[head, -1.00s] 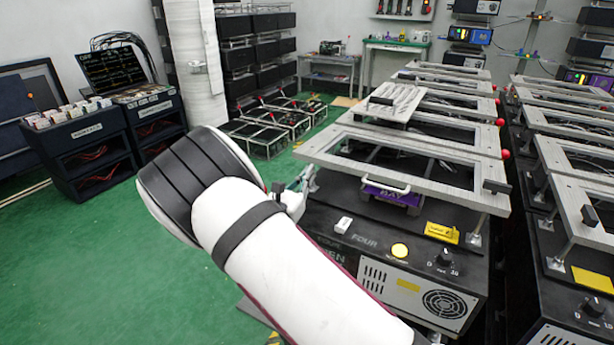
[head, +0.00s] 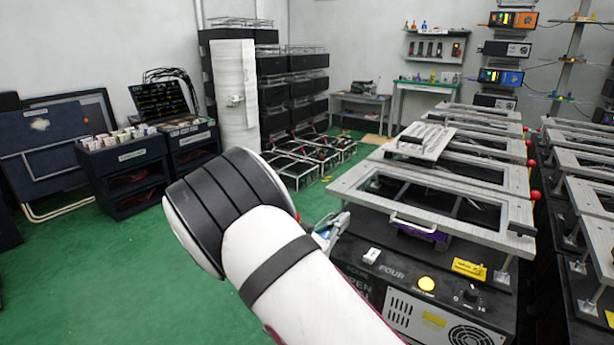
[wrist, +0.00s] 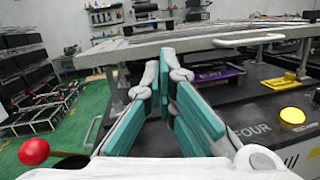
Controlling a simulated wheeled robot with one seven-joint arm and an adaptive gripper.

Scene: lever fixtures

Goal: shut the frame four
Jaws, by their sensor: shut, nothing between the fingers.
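Frame four (head: 518,215) is a light grey rectangular frame over the black box labelled FOUR (head: 392,272). It stands raised above the box top, with a gap below and a support post at the right. A white handle (head: 413,226) is on its near edge. My gripper (head: 330,228) is at the frame's near left corner, partly hidden by my arm. In the wrist view, the teal-padded fingers (wrist: 160,72) are shut and empty. Their tips are close to the frame's near bar (wrist: 185,40); I cannot tell whether they touch it. A red ball knob (wrist: 33,152) is at lower left.
The box front has a yellow button (head: 427,284), a white switch (head: 371,256) and a black dial (head: 470,295). A purple label (head: 425,233) sits under the frame. More framed fixtures stand behind and right. Green floor (head: 110,270) at left is open.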

